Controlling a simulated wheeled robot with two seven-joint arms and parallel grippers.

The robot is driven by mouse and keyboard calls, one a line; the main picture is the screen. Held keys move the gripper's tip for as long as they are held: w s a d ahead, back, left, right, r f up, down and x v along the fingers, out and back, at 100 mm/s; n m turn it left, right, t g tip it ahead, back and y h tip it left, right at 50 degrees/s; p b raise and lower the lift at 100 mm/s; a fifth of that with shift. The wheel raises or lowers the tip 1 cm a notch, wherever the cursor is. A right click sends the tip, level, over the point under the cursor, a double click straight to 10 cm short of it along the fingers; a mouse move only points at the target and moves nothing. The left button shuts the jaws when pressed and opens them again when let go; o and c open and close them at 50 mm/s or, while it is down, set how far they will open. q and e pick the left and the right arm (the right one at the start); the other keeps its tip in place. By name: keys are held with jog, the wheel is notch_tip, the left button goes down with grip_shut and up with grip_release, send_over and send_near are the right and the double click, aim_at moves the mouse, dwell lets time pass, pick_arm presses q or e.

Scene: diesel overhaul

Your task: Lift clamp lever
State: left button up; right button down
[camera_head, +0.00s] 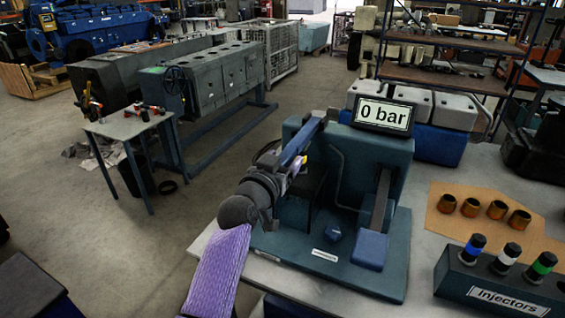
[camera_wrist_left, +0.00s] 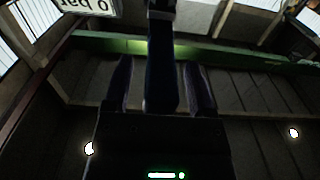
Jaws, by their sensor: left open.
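The test stand (camera_head: 375,152) is a teal block on a base plate, with a display (camera_head: 382,114) reading "0 bar". A dark blue bar, which looks like the clamp lever (camera_head: 308,133), slopes down from the stand's top toward my left gripper (camera_head: 292,165). In the left wrist view the lever (camera_wrist_left: 160,75) runs between the two fingers of my gripper (camera_wrist_left: 158,88). The gripper is open, with a finger on either side of the lever and narrow gaps showing. Contact cannot be told. My gripper and wrist hide the lever's near end in the head view. My right gripper is not in view.
A second lever with a blue pad (camera_head: 370,249) stands at the stand's right front. An injector rack (camera_head: 500,283) and several brass sleeves (camera_head: 497,209) on cardboard lie to the right. Open floor lies left.

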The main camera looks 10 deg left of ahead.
pick_arm(q)
jog(key=shift+c, duration=0.3)
grip_shut()
dwell(1.1)
